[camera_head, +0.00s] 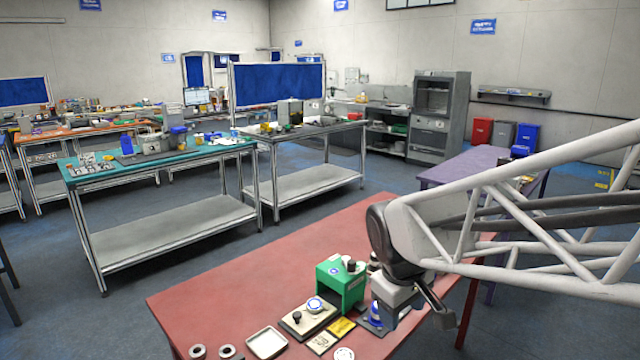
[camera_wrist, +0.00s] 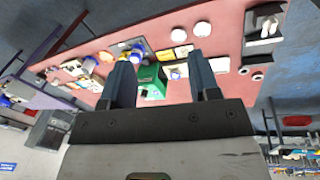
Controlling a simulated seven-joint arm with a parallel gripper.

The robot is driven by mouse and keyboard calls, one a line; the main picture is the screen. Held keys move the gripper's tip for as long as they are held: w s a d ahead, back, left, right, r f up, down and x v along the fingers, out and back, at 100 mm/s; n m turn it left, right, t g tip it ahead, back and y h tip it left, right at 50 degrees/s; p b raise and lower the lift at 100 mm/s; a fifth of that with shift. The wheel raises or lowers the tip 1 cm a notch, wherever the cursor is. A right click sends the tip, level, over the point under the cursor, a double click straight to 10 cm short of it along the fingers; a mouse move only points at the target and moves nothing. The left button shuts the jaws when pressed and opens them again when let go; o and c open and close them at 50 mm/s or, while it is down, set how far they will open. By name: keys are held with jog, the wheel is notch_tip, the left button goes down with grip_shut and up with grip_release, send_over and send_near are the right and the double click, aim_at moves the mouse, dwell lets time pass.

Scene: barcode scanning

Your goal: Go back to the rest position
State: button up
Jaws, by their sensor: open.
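My gripper (camera_wrist: 160,60) shows in the wrist view as two dark fingers spread apart with nothing held between them. Beyond the fingers lies the red table (camera_wrist: 115,38), seen from above at a tilt. A green box (camera_wrist: 152,76) on it appears between the fingers, apart from them. In the head view my arm reaches in from the right over the table's right part, and its end hangs near the green box (camera_head: 343,286). Both fingertips cannot be made out clearly there. The arm hides part of the table's right side.
Near the green box lie a dark plate with a knob (camera_head: 308,318), a yellow card (camera_head: 341,328), a white tray (camera_head: 266,342) and metal rings (camera_head: 198,351). The red table's left part (camera_head: 215,290) is clear. A purple table (camera_head: 465,167) stands behind my arm.

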jog(key=s+d+m, duration=0.2)
jog(key=s+m, duration=0.1)
jog(key=s, duration=0.4)
jog(key=s+d+m+y, duration=0.1)
jog(key=s+d+m, duration=0.1)
jog(key=s, duration=0.5)
jog(key=shift+s+r+m+t, duration=0.2)
jog(key=shift+m+t, duration=0.2)
jog(key=shift+m, duration=0.5)
